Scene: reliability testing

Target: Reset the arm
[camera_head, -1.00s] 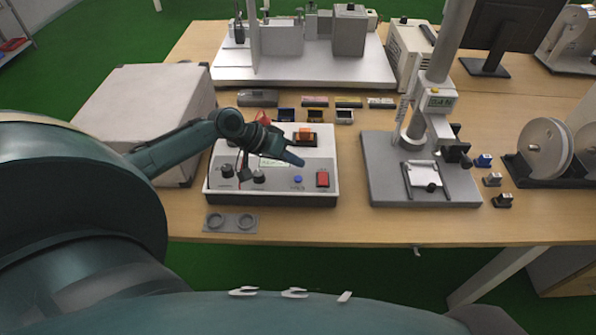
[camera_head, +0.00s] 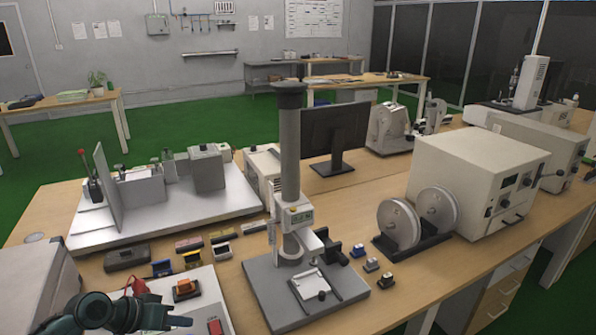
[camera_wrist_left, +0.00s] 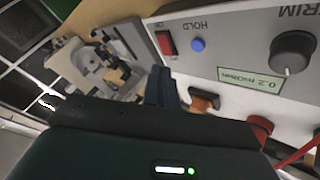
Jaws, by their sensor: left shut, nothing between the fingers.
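My left gripper (camera_head: 180,321) shows at the bottom left of the head view, over the light control box (camera_head: 212,292). Its fingers are shut with nothing between them. In the left wrist view the shut fingers (camera_wrist_left: 161,88) point at the panel of the control box (camera_wrist_left: 225,50), near a red switch (camera_wrist_left: 166,43) and a blue button (camera_wrist_left: 198,45). A dial (camera_wrist_left: 292,52) and a small green display (camera_wrist_left: 252,80) show on the panel. I cannot tell from these views whether the fingertips touch the panel. My right gripper is not in view.
A grey test stand (camera_head: 262,290) with a column stands right of the box. Small blocks (camera_head: 188,244) lie behind the box. Two reels (camera_head: 399,225) and a beige instrument (camera_head: 470,170) stand further right. A metal rig (camera_head: 220,200) is at the back left.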

